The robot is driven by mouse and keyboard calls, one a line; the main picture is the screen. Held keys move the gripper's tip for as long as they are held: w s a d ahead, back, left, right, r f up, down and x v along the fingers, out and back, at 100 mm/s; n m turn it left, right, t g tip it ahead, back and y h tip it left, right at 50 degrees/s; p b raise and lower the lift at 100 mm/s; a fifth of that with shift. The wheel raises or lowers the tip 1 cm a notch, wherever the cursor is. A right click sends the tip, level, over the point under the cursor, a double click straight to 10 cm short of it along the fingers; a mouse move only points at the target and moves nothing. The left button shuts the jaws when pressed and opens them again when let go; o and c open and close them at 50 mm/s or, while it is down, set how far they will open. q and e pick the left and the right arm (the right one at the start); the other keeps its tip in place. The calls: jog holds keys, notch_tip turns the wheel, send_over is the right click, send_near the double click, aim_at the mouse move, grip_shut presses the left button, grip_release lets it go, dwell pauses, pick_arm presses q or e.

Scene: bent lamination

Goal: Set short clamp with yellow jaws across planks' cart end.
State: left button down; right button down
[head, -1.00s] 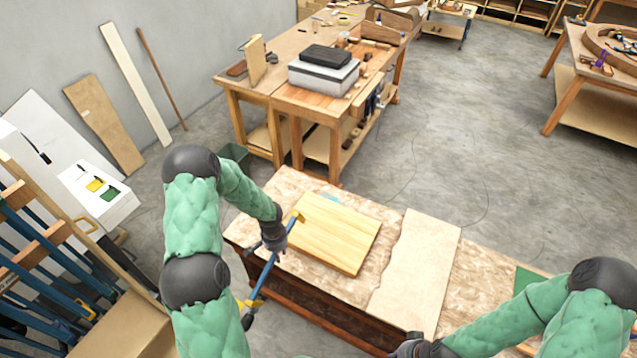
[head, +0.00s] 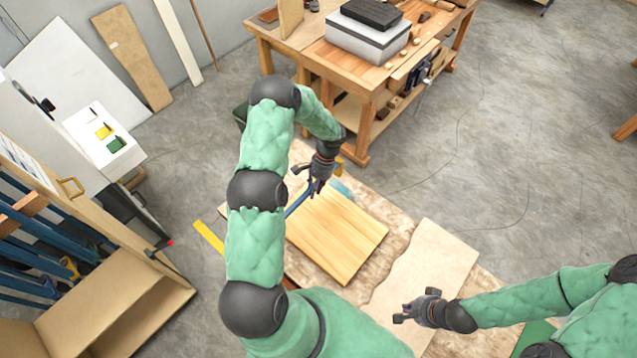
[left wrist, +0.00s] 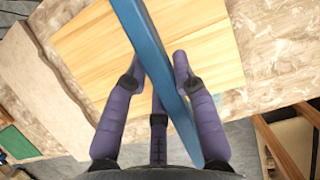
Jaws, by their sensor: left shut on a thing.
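The planks (head: 335,238), a pale wooden panel, lie flat on the worktable. My left gripper (head: 318,184) is above their far left corner, shut on the blue bar of the clamp (head: 298,203). A yellow jaw (head: 339,167) shows just beyond the gripper; my arm hides the bar's near part. In the left wrist view the blue bar (left wrist: 150,55) runs between the purple fingers, over the planks (left wrist: 205,45). I cannot tell whether the clamp touches them. My right gripper (head: 416,310) is open and empty over the pale board.
The pale wavy-edged board (head: 430,265) lies right of the planks on the worktable. A yellow strip (head: 208,237) shows beside my left arm. A workbench (head: 345,75) stands behind.

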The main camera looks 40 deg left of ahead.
pick_arm(q)
jog(key=shift+s+f, duration=0.1)
jog(key=shift+f, duration=0.35)
jog(key=shift+f+b, duration=0.6)
jog(key=shift+f, duration=0.8)
pick_arm(e)
jog(key=shift+f, duration=0.6)
pick_arm(q)
jog(key=shift+f+b, duration=0.35)
jog(key=shift+b, duration=0.25)
pick_arm(e)
jog(key=shift+f, duration=0.6)
